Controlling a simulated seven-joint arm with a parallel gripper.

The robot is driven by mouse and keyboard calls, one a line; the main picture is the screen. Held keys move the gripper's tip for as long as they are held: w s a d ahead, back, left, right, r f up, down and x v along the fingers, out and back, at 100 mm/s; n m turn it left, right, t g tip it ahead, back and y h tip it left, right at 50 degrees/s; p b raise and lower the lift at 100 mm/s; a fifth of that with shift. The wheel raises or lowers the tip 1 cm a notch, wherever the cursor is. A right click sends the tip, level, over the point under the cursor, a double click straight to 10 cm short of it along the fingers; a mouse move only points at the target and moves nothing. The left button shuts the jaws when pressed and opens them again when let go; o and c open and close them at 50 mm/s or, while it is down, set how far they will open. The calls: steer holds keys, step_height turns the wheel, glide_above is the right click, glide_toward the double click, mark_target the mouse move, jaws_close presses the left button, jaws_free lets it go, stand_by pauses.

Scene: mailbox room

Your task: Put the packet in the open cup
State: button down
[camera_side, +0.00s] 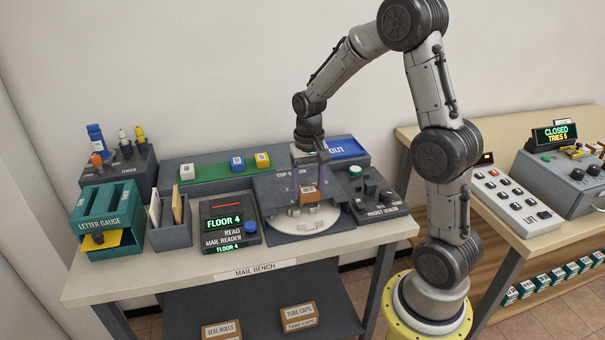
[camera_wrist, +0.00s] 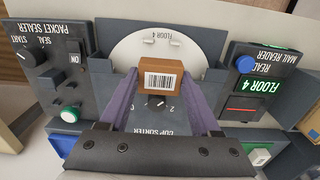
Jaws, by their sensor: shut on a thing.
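The packet (camera_side: 308,192) is a small brown box with a white barcode label, which faces the camera in the wrist view (camera_wrist: 160,80). My gripper (camera_side: 308,185) is shut on it, with a purple finger on each side in the wrist view (camera_wrist: 160,88). It holds the packet over the front of the cup sorter (camera_side: 275,186), near the white round plate (camera_side: 303,228). Small grey pieces stand on this plate, and the wrist view shows "FLOOR 4" on it. I cannot tell which piece is the open cup, or whether the packet touches anything.
The mail reader (camera_side: 230,222) shows FLOOR 4, left of the sorter. The packet sealer (camera_side: 375,197) stands at its right. Several small boxes sit on the green strip (camera_side: 212,169) behind. A grey bin (camera_side: 170,235) and the letter gauge (camera_side: 106,222) stand farther left.

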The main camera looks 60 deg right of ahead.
glide_above(308, 221)
steer(key=shift+f, duration=2.5)
steer(key=shift+f, duration=0.45)
steer(key=shift+f, duration=0.35)
steer(key=shift+f, duration=0.35)
steer(key=shift+f, duration=0.35)
jaws_free()
steer(key=shift+r, duration=0.1)
